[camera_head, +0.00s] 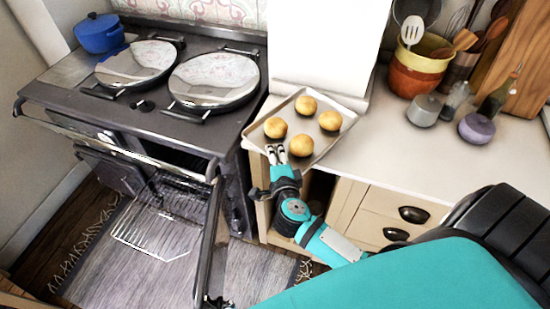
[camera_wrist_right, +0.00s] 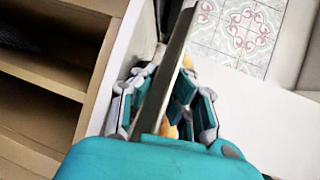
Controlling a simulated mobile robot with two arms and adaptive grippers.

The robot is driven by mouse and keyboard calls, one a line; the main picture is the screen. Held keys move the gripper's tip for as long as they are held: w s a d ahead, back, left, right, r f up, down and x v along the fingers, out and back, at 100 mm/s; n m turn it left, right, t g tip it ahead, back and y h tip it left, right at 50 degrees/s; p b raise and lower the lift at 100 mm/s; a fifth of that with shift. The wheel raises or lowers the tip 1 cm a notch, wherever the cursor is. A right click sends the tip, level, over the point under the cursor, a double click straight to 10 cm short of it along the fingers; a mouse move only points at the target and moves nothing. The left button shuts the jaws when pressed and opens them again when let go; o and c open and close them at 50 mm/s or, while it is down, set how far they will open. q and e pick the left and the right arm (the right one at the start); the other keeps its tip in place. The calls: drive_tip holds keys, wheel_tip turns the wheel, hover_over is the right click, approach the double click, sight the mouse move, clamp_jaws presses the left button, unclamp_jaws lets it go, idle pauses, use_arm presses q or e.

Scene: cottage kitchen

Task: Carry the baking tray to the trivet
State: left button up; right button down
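The baking tray (camera_head: 322,148) is a shallow metal tray with several golden round buns (camera_head: 306,105) on it. It is at the front left of the pale counter, its near corner reaching past the counter's edge. My right gripper (camera_head: 276,154) is at the tray's near left rim. In the right wrist view its fingers (camera_wrist_right: 167,82) lie on both sides of the tray's edge (camera_wrist_right: 178,45) and close in on it. Whether the tray's underside touches the counter is unclear. I cannot make out a trivet; the tray hides part of the counter. My left gripper is not in view.
A dark range cooker (camera_head: 165,117) with two round lids stands left of the counter. Its oven door is open with a wire rack (camera_head: 157,235) out. A utensil pot (camera_head: 416,72), a grey jar (camera_head: 424,111) and a purple jar (camera_head: 477,128) stand right. The counter's middle is clear.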

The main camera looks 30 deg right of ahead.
drive_tip(key=shift+f, duration=1.55)
drive_tip(key=c, duration=1.9)
unclamp_jaws()
drive_tip(key=shift+a+f, duration=0.1)
drive_tip(key=shift+f, duration=0.05)
drive_tip(key=o, duration=0.4)
drive_tip(key=b+v, duration=0.2)
drive_tip(key=v, duration=1)
